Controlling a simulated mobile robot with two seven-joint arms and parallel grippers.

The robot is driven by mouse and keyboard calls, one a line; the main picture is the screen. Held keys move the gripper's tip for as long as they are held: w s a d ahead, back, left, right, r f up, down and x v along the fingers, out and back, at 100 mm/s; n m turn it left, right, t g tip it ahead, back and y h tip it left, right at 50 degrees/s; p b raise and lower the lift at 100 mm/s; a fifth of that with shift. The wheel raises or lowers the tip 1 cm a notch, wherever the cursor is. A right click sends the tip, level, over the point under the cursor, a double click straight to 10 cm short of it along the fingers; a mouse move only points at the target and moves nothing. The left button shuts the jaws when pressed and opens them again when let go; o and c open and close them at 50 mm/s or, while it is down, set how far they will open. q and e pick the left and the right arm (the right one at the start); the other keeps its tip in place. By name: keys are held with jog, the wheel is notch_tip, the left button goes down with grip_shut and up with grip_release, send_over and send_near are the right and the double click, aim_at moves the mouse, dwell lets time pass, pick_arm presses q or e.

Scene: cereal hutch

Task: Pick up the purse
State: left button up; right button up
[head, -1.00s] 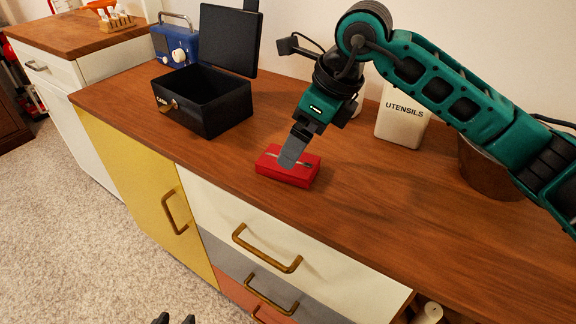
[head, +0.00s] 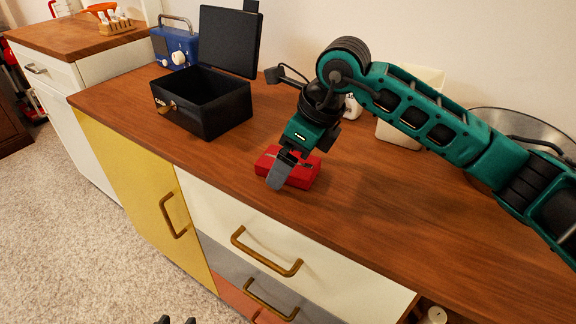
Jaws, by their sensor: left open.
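The red purse (head: 303,174) lies flat on the wooden counter near its front edge. My right gripper (head: 279,172), on the teal arm from the right, points down at the purse. Its grey finger covers the purse's left front part. I cannot tell whether it touches the purse or how far its jaws are apart.
An open black box (head: 215,118) stands left of the purse, with a blue radio (head: 174,44) behind it. A cream canister (head: 425,76) and a round metal vessel (head: 538,128) stand behind my right arm. The counter in front of that arm is clear.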

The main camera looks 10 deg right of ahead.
jog(key=shift+f, duration=0.1)
dwell(0.3)
jog(key=c, duration=1.1)
